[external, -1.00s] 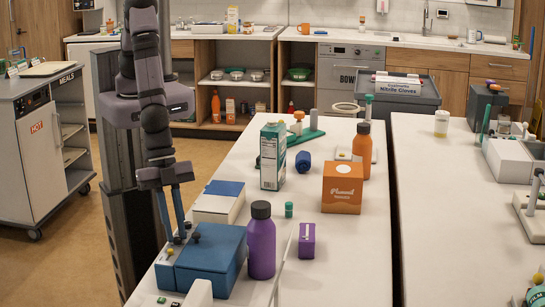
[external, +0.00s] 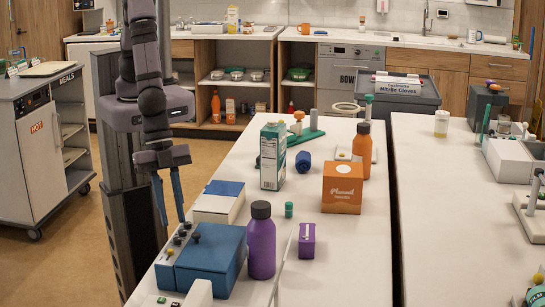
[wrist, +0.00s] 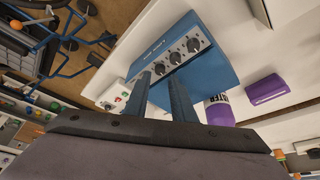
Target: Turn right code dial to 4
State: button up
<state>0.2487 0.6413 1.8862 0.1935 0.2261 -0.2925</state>
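The blue lockbox (external: 212,248) sits at the front left of the white table, with a grey panel along its left side. The panel carries a row of three black dials, which show in the wrist view as a near dial (wrist: 160,68), a middle dial (wrist: 175,58) and a far dial (wrist: 193,45). Their numbers are too small to read. My gripper (external: 173,223) is above the panel with its two blue fingers apart and nothing between them. In the wrist view the fingertips (wrist: 160,76) are nearest the near dial; I cannot tell any contact.
A purple bottle (external: 261,242) stands close right of the lockbox. A white box with a blue lid (external: 219,200) is behind it. The table's front right is mostly clear.

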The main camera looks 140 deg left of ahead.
aim_at(176, 238)
jog(key=shift+b+v, duration=0.4)
jog(key=shift+v, duration=1.35)
jog(key=w+d+n+b, duration=0.1)
jog(key=n, duration=0.1)
jog(key=w+d+f+n+g+y+b, duration=0.1)
jog(key=n, duration=0.1)
jog(key=w+f+n+g+b, duration=0.1)
jog(key=n, duration=0.2)
jog(key=shift+w+d+y, duration=0.15)
jog(key=shift+d+y, duration=0.25)
jog(key=shift+w+d+n+y+b, duration=0.15)
jog(key=shift+n+b, duration=0.1)
jog(key=shift+n, duration=0.25)
jog(key=shift+w+d+n+y+b, duration=0.1)
jog(key=shift+n+y+b, duration=0.1)
jog(key=shift+n, duration=0.3)
jog(key=shift+a+f+n+g+y, duration=0.35)
jog(key=shift+f+n, duration=0.45)
jog(key=shift+n, duration=0.7)
jog(key=shift+a+f+n+g+y, duration=0.25)
jog(key=shift+f+n+y, duration=0.4)
jog(key=shift+n, duration=0.85)
jog(key=shift+a+f+n+g+y, duration=0.15)
jog(key=shift+f+n+g+y, duration=0.2)
jog(key=shift+f+n, duration=0.9)
jog(key=shift+r+n, duration=0.25)
jog(key=shift+r, duration=0.05)
